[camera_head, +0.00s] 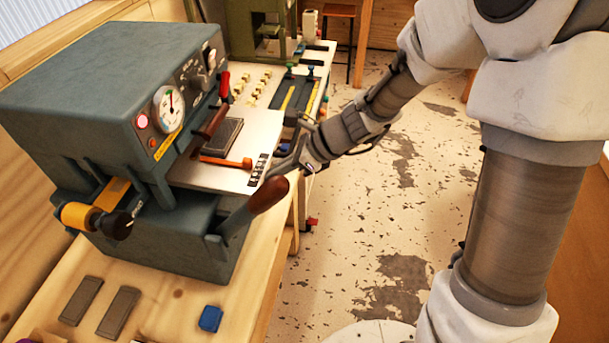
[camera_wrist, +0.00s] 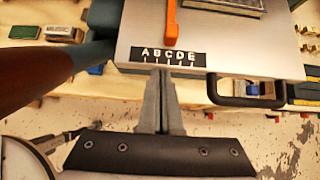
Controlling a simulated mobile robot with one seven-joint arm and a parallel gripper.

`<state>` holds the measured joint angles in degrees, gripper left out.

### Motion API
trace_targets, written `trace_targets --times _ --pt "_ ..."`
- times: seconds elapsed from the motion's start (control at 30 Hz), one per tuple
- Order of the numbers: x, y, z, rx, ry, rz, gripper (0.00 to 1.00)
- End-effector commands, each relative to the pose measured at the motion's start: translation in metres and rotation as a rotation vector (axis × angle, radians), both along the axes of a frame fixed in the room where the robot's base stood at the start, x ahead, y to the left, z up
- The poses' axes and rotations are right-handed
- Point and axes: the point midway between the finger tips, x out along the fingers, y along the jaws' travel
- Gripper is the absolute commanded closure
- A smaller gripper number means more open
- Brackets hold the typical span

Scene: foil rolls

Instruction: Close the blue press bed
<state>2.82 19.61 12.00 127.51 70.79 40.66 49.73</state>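The blue press (camera_head: 110,90) stands on the wooden bench at the left. Its flat metal bed (camera_head: 262,128) sticks out toward the aisle. The bed also shows in the wrist view (camera_wrist: 275,50), with a black front handle (camera_wrist: 246,101) to the right of the fingers. A dark block (camera_head: 222,138) and an orange bar (camera_head: 226,162) lie on the bed. My gripper (camera_head: 284,166) is at the bed's front edge. In the wrist view its fingers (camera_wrist: 165,75) are together, just below the ABCDE label, with nothing seen between them. Whether they touch the edge is unclear.
A lever with a brown grip (camera_head: 268,195) juts out close to my gripper. An orange roll (camera_head: 80,215) sits on the press's near side. Grey bars (camera_head: 118,311) and a blue block (camera_head: 210,318) lie on the bench. A green machine (camera_head: 260,30) stands behind. The aisle floor is open.

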Motion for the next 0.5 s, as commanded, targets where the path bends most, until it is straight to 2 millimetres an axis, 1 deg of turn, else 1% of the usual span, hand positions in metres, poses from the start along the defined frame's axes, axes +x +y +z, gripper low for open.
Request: trace_targets --times 0.03,0.2,0.3,0.5 --pt "0.001 0.016 0.0 0.002 0.0 0.008 1.0" --pt "0.009 0.058 0.0 0.002 0.001 0.007 1.0" --pt "0.014 0.08 0.0 0.002 0.002 0.006 1.0" --pt "0.02 0.113 0.001 0.001 0.001 0.004 1.0"
